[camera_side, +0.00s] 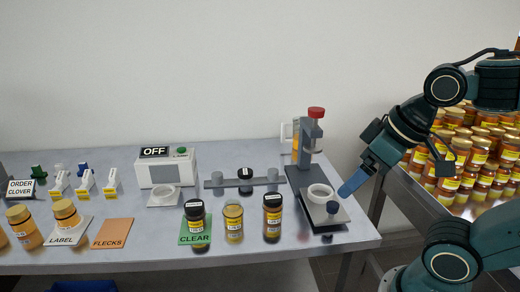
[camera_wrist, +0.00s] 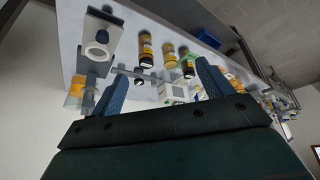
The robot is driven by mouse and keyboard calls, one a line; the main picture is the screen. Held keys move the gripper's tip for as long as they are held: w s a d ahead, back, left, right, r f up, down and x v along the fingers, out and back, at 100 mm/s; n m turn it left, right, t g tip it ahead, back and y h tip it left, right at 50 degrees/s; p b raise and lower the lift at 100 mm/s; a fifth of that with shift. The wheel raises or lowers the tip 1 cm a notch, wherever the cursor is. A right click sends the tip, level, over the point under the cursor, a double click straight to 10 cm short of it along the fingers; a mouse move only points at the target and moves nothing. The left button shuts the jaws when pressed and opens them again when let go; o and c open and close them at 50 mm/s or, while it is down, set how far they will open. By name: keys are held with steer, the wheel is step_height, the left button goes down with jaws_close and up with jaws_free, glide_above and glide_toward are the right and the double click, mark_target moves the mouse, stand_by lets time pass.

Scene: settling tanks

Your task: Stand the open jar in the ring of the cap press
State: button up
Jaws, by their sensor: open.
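The open jar (camera_side: 233,224) is amber with a yellow label and no dark cap. It stands upright between two dark-capped jars and also shows in the wrist view (camera_wrist: 168,54). The cap press (camera_side: 297,178) has a grey base, a column and a red knob on top. Its white ring (camera_side: 319,193) looks empty, and it shows in the wrist view (camera_wrist: 97,52) too. My gripper (camera_side: 350,188) is open and empty, just right of the press and above the table's right end. Its two blue fingers show in the wrist view (camera_wrist: 162,76), apart from the jars.
Dark-capped jars (camera_side: 195,226) and (camera_side: 272,218) flank the open jar; the left one is on the green CLEAR card. A grey bar with posts (camera_side: 245,182) lies behind. A box marked OFF (camera_side: 178,170) has a white ring (camera_side: 163,197) in front. Stacked jars (camera_side: 470,165) stand at right.

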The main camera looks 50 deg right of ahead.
steer(key=w, duration=0.1)
steer(key=n+g+y, duration=0.1)
steer(key=n+g, duration=0.4)
steer(key=n, duration=1.1)
glide_above(233, 204)
steer(key=d, duration=0.1)
step_height(233, 204, down, 10)
steer(key=shift+d, duration=0.2)
steer(key=shift+f, duration=0.15)
steer(key=shift+w+a+f, duration=0.1)
steer(key=shift+a+f, duration=0.05)
steer(key=shift+f, duration=1.25)
steer(key=shift+s+a+f, duration=0.1)
steer(key=shift+a+f, duration=0.1)
steer(key=shift+f, duration=1.2)
steer(key=shift+w+a+f, duration=0.1)
steer(key=shift+a+f, duration=0.05)
steer(key=shift+f, duration=1.25)
steer(key=shift+a+f, duration=0.15)
steer(key=shift+f, duration=1.15)
steer(key=shift+a+f, duration=0.15)
steer(key=shift+f, duration=1.15)
